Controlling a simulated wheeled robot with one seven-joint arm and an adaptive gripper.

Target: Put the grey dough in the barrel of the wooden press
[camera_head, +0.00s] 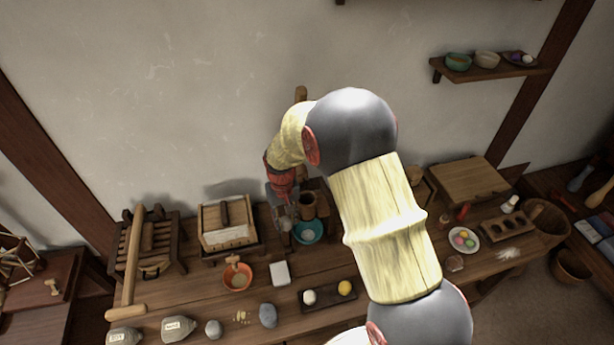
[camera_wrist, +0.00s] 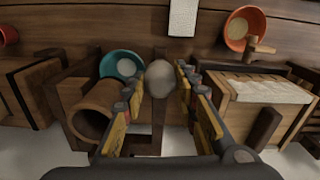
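The grey dough (camera_wrist: 159,78) is a round lump between the fingertips of my gripper (camera_wrist: 160,80), which are drawn in around it. In the head view my gripper (camera_head: 285,215) hangs above the back of the table, with the dough (camera_head: 286,225) at its lower end. The wooden press has an open round barrel (camera_wrist: 92,112), lying left of the dough in the wrist view. In the head view the barrel (camera_head: 307,200) is just right of my gripper, and my arm hides part of the press.
A teal bowl (camera_head: 308,231) with something pale inside stands in front of the press. A box press (camera_head: 226,222) stands to the left, with an orange bowl (camera_head: 237,277) nearer. A white block (camera_head: 280,273) and a dark tray (camera_head: 327,296) lie in front.

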